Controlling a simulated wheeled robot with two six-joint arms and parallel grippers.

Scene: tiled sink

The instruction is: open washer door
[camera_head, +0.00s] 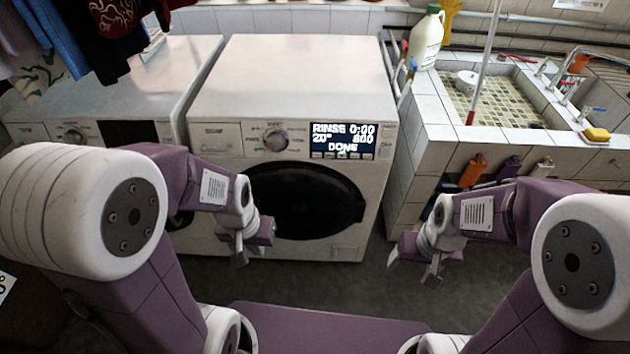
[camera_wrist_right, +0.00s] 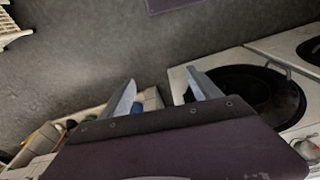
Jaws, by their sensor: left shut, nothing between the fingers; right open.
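The white washer (camera_head: 300,75) stands in the middle of the head view, with its round dark door (camera_head: 310,200) on the front, shut as far as I can see. Its display (camera_head: 343,140) reads RINSE 0:00, 20°, 800, DONE. The door also shows in the right wrist view (camera_wrist_right: 255,92). My left gripper (camera_head: 243,258) is shut and empty, in front of the lower left of the door and partly covering its edge. My right gripper (camera_head: 410,272) is open and empty, to the right of the washer and apart from it; its fingers also show in the right wrist view (camera_wrist_right: 160,92).
A second white machine (camera_head: 120,80) stands to the left, partly behind my left arm. A tiled sink (camera_head: 490,100) is at the right, with bottles on a ledge below it. A white jug (camera_head: 427,38) stands behind. Grey floor (camera_head: 350,290) is clear in front of the washer.

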